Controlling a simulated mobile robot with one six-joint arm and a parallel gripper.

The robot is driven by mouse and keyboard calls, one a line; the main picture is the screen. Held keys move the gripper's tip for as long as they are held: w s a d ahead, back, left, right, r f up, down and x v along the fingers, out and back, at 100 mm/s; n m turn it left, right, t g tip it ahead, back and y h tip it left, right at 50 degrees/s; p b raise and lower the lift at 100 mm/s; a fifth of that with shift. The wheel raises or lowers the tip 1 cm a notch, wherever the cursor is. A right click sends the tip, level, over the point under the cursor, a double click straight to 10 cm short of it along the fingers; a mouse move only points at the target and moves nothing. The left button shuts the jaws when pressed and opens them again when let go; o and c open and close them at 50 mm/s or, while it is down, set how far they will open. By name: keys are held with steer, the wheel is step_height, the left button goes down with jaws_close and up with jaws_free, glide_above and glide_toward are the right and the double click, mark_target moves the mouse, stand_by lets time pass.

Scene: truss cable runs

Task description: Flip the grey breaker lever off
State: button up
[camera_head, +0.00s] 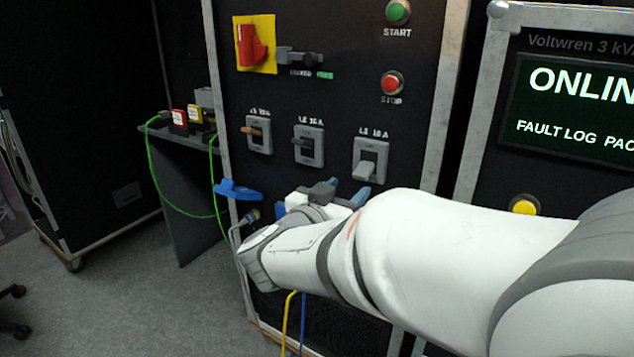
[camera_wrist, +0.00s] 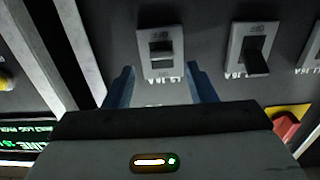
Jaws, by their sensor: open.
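In the upside-down wrist view, the grey lever (camera_wrist: 161,47) sits ahead of and between my fingertips. My gripper (camera_head: 346,191) is just below this breaker in the head view, with its blue fingers apart and nothing between them. In the wrist view, my gripper (camera_wrist: 160,70) is open and apart from the lever. My arm hides the panel below.
The dark-levered breaker (camera_head: 304,145) and brown-levered breaker (camera_head: 257,133) are to the left. Above are a red rotary switch (camera_head: 252,45), a green start button (camera_head: 398,12) and a red stop button (camera_head: 392,83). A blue handle (camera_head: 238,190) and cables are lower left.

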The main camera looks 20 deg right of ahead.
mark_target(360, 178)
steer(key=shift+b+x, duration=0.6)
steer(key=shift+x, duration=1.95)
steer(key=shift+c, duration=0.2)
steer(key=c, duration=0.9)
steer(key=f+t+h+b, duration=0.1)
steer(key=b, duration=0.2)
steer(key=shift+w+d+f+h+b, duration=0.15)
steer(key=shift+h+b, duration=0.15)
steer(key=shift+c, duration=0.2)
steer(key=o, duration=1)
